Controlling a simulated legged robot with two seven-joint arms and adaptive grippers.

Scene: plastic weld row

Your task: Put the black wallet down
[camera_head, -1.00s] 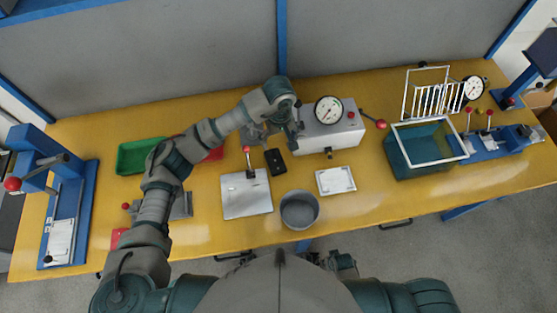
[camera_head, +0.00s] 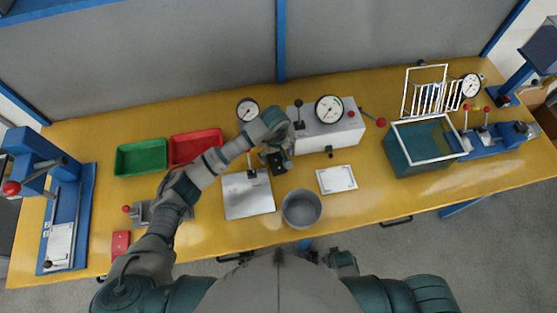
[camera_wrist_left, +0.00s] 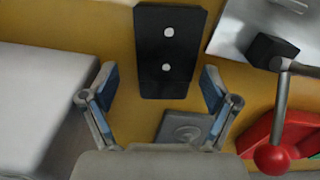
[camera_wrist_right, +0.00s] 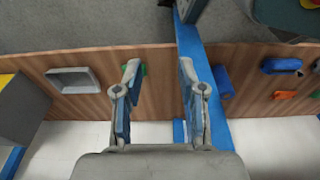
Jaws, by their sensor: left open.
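A flat black rectangular thing with two pale dots, which I take for the black wallet, lies on the yellow bench in the left wrist view (camera_wrist_left: 150,52). In the head view it is mostly covered by my left gripper (camera_head: 277,157). In the left wrist view this gripper (camera_wrist_left: 157,75) is open, with its fingertips apart on either side of the wallet's near end. Nothing is held between them; I cannot tell the exact height above it. My right gripper (camera_wrist_right: 160,65) is open and empty, away from the wallet.
A metal plate (camera_head: 248,200) with a red-knobbed lever lies beside the wallet. A grey pot (camera_head: 301,209) stands closer to me. A white gauge machine (camera_head: 341,137) is to the right. Red (camera_head: 196,147) and green (camera_head: 141,157) bins are to the left.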

